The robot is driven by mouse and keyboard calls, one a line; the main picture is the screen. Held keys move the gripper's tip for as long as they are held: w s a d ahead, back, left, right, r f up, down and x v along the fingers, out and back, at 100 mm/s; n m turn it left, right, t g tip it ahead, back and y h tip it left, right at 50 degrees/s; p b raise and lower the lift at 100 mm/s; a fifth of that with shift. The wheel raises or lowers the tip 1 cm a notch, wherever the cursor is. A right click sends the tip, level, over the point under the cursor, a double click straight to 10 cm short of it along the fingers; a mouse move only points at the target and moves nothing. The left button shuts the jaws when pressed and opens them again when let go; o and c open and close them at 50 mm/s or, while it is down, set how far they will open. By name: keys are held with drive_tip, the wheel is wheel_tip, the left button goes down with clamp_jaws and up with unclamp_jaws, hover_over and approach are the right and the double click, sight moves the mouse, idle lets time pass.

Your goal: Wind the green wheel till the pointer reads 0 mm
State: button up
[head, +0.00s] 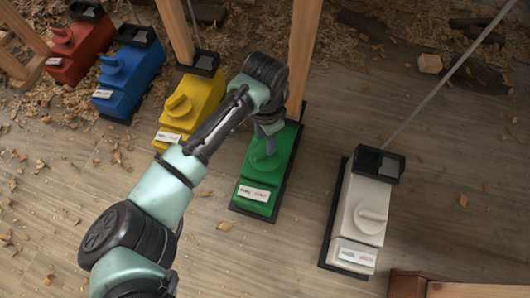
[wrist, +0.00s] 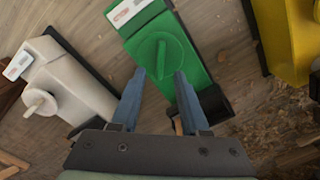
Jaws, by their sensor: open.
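The green unit (head: 281,180) stands on the floor, a sloped box with a white label plate (head: 258,193) at its near end. The green wheel (head: 265,160), a disc with a raised grip bar, sits on its top and is partly covered by my gripper in the head view. My gripper (head: 268,140) is above the wheel. In the wrist view the open fingers (wrist: 160,75) point at the green wheel (wrist: 161,52), with the bar of the wheel between the fingertips. I cannot tell if they touch it. The label's pointer and reading are too small to read.
A white unit (head: 362,208) stands to the right, and yellow (head: 190,103), blue (head: 130,78) and red (head: 80,45) units to the left. A wooden post (head: 303,50) rises behind the green unit. Wood shavings litter the floor. A wooden edge (head: 450,288) is at lower right.

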sight(265, 152)
wheel_tip(265, 152, down, 6)
drive_tip(key=b, duration=0.4)
drive_tip(key=shift+r, duration=0.1)
clamp_jaws()
